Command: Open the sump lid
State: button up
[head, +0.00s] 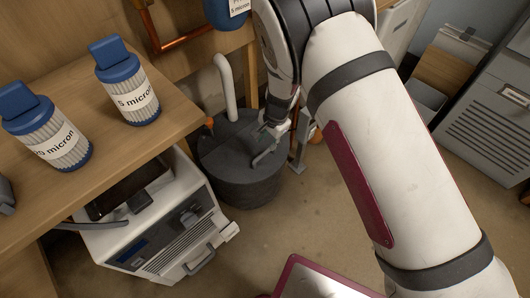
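The sump (240,187) is a dark grey round tub on the floor, below and right of the wooden bench. Its dark lid (222,150) lies flat on top and looks closed. A white pipe rises from the lid's back left part. My arm comes from the right, and my gripper (268,146) points down at the right part of the lid. A thin grey-green bent piece shows there; I cannot tell whether it is a lid handle or a finger. The gripper is small and partly hidden by my wrist, so its opening and any contact are unclear.
The wooden bench (100,150) with two blue-capped filter cartridges (126,82) is at the left. A white and grey machine (160,225) stands under it, close to the sump. Grey cabinets (480,100) stand at the right. The floor before the sump is mostly clear.

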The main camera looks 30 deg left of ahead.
aim_at(264, 153)
jog(key=f+b, duration=0.1)
jog(key=f, duration=0.2)
jog(key=a+f, duration=0.1)
jog(key=f, duration=0.1)
jog(key=f+b, duration=0.1)
jog(key=f, duration=0.2)
jog(key=shift+w+a+f+b, duration=0.3)
jog(key=shift+f, duration=0.05)
jog(key=shift+c, duration=0.3)
grip_shut()
